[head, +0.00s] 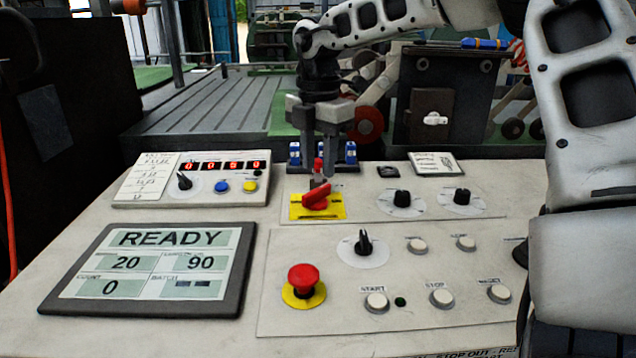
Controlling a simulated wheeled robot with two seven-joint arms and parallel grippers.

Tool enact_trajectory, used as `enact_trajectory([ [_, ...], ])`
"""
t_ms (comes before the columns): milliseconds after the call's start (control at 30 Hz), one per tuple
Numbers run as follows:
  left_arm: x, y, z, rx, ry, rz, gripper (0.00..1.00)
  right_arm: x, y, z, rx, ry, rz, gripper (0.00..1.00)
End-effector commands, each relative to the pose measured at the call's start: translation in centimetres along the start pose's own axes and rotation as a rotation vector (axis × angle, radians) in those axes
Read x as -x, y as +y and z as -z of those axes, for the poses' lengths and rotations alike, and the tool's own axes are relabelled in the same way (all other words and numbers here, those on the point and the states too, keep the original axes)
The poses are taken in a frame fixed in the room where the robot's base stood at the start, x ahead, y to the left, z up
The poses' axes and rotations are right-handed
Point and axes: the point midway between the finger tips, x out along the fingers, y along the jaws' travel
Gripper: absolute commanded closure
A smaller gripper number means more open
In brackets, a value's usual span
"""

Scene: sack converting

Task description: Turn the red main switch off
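The red main switch (317,197) is a rotary handle on a yellow plate (334,211) at the upper left of the control panel. The handle lies slanted across the plate, its right end higher. My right gripper (320,172) points down just above and behind the switch. Its lower end overlaps the back of the handle in this view, so I cannot tell whether they touch. The fingertips are small, with a red bit among them, and their gap is unclear. My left gripper is not in view.
A red mushroom button (302,279) sits in front of the switch. Black knobs (402,198) and white push buttons (376,301) lie to its right. A READY display (150,265) and a counter box (200,180) stand left. My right forearm covers the panel's right side.

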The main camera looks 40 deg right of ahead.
Motion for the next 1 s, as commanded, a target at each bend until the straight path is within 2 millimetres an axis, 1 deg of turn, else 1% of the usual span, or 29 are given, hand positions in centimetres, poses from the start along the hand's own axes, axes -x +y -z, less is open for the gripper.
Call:
enact_trajectory([
  [33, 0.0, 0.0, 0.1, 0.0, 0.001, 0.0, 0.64, -1.1, -0.1, 0.0, 0.0, 0.002, 0.004, 0.67],
  [100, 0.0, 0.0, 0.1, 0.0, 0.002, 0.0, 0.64, -2.3, -0.1, 0.0, 0.0, 0.001, 0.004, 0.67],
  [200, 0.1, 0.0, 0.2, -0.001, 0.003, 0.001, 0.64, -3.6, 0.0, 0.0, 0.0, 0.001, 0.003, 0.67],
  [300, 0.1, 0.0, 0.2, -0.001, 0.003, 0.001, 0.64, -4.4, 0.0, 0.0, 0.0, 0.0, 0.0, 0.67],
  [433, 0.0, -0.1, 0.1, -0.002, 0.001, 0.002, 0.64, -4.9, 0.0, 0.0, -0.001, 0.0, -0.001, 0.67],
  [667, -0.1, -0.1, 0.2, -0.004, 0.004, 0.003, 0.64, -5.0, 0.0, 0.0, -0.001, 0.0, -0.001, 0.67],
  [700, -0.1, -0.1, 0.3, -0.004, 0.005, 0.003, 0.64, -5.0, 0.0, 0.0, -0.001, 0.0, -0.001, 0.73],
  [767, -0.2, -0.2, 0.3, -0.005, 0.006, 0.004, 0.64, -5.0, 0.0, 0.0, -0.001, 0.0, -0.001, 0.9],
  [800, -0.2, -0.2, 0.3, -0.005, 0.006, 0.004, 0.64, -5.0, 0.0, 0.0, -0.001, 0.0, -0.001, 1.0],
  [1000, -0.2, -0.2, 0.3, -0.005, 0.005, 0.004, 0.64, -5.0, 0.0, 0.0, 0.001, 0.0, -0.001, 1.0],
])
